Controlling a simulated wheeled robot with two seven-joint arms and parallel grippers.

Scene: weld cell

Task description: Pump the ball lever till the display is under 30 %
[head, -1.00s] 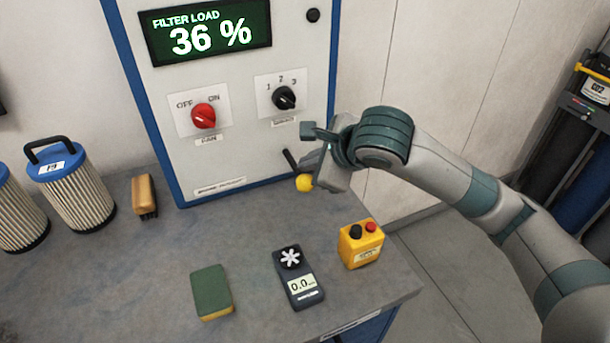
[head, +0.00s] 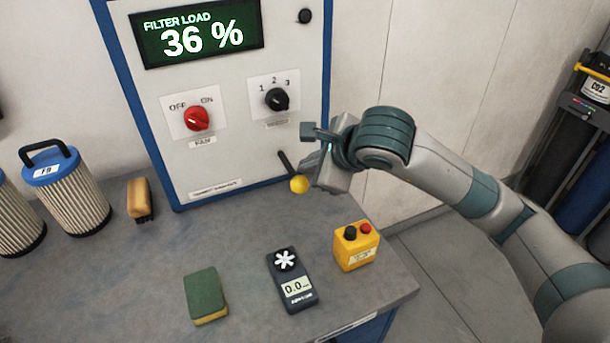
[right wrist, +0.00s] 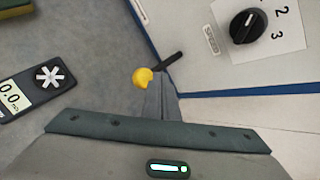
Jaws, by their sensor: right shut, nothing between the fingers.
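The display (head: 200,33) on the white cabinet reads FILTER LOAD 36 %. The ball lever has a yellow ball (head: 299,185) on a dark rod (head: 285,162) low on the right of the cabinet front. My right gripper (head: 309,172) is shut and empty, with its fingertips right at the ball and rod. In the right wrist view, the shut fingers (right wrist: 158,98) reach up to the yellow ball (right wrist: 146,77); whether they touch it I cannot tell. My left gripper is not in view.
On the bench stand a yellow button box (head: 355,247), a meter (head: 291,281), a green sponge (head: 205,296), a brush (head: 139,200) and blue-topped filters (head: 70,190).

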